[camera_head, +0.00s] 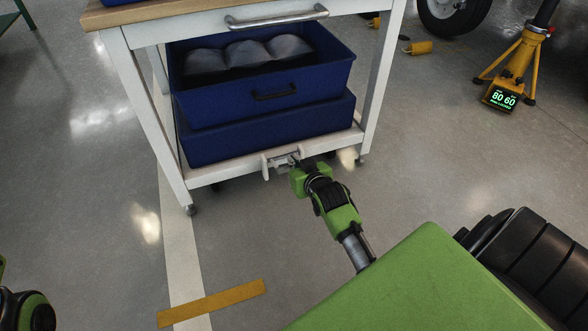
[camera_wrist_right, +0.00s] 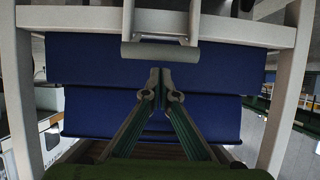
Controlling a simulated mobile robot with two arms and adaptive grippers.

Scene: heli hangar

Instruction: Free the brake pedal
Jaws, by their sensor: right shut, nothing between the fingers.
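The brake pedal is a pale grey bar on two short arms at the front edge of the cart's lower shelf (camera_head: 225,174). In the head view the brake pedal (camera_head: 268,165) is partly hidden by my right gripper (camera_head: 296,162). In the right wrist view the pedal (camera_wrist_right: 160,54) lies across the picture, just above the fingertips of my right gripper (camera_wrist_right: 160,78). That gripper is shut and empty, with its tips together close to the bar. I cannot tell whether they touch it. My left gripper is out of view.
The white cart has a handle (camera_head: 277,17) and stacked blue bins (camera_head: 265,130), the upper one holding grey bags (camera_head: 240,54). A caster (camera_head: 191,210) stands at the near corner. A yellow stand (camera_head: 520,60) with a display is at right. Open floor lies in front.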

